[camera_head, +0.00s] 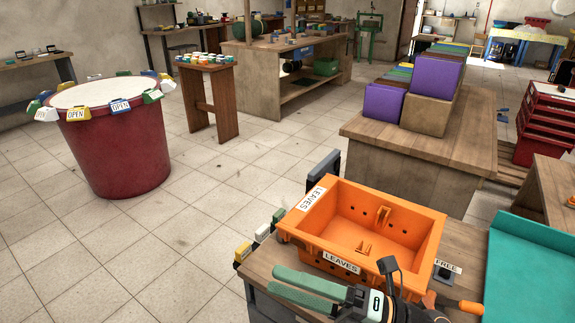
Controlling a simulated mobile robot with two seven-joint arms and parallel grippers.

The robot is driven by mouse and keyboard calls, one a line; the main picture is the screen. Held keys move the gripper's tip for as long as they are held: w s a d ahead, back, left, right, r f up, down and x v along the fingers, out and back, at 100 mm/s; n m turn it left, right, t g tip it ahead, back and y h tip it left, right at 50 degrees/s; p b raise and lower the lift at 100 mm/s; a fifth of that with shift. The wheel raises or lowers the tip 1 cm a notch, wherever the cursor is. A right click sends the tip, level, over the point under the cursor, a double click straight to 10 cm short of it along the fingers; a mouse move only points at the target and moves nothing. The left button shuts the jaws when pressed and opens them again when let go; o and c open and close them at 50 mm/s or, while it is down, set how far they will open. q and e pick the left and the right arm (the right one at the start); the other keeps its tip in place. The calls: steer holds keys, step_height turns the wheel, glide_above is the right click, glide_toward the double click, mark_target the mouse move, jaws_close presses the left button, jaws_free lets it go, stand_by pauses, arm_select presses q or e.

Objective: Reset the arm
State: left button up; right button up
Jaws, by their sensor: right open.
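My right gripper (272,281) is low in the head view, over the near edge of the wooden table. Its two green fingers point left, slightly apart, with nothing visible between them. The orange crate (428,246), labelled LEAVES, stands on the table just behind the gripper and looks empty of leaves. My left gripper is not in view.
The wooden table (262,262) has small coloured clips on its left edge and a FREE label beside the crate. A teal tray (530,262) is at right. A red barrel (115,150) stands at left. Purple boxes (383,105) sit on a bench behind. Tiled floor between is clear.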

steer(key=w+d+f+m+t+h, duration=0.35)
steer(key=f+m+t+h, duration=0.2)
steer(key=m, duration=0.55)
steer(key=w+d+f+m+t+h, duration=0.3)
steer(key=d+f+m+t+h, duration=0.25)
steer(key=m, duration=0.45)
steer(key=s+d+f+m+g+h+p, duration=0.1)
steer(key=s+d+f+m+g+h, duration=0.2)
steer(key=s+f+m, duration=0.6)
steer(key=s+d+f+m+g+h, duration=0.1)
steer(key=s+f+m+g+h, duration=0.3)
steer(key=f, duration=0.8)
arm_select(q)
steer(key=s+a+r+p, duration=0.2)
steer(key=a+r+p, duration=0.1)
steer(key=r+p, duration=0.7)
steer(key=p, duration=0.3)
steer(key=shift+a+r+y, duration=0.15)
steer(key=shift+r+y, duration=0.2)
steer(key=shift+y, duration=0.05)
arm_select(e)
steer(key=s+d+r, duration=0.1)
steer(key=d+r, duration=0.2)
steer(key=r, duration=0.7)
steer(key=shift+s+d+n+y, duration=0.2)
steer(key=shift+s+n+y, duration=0.1)
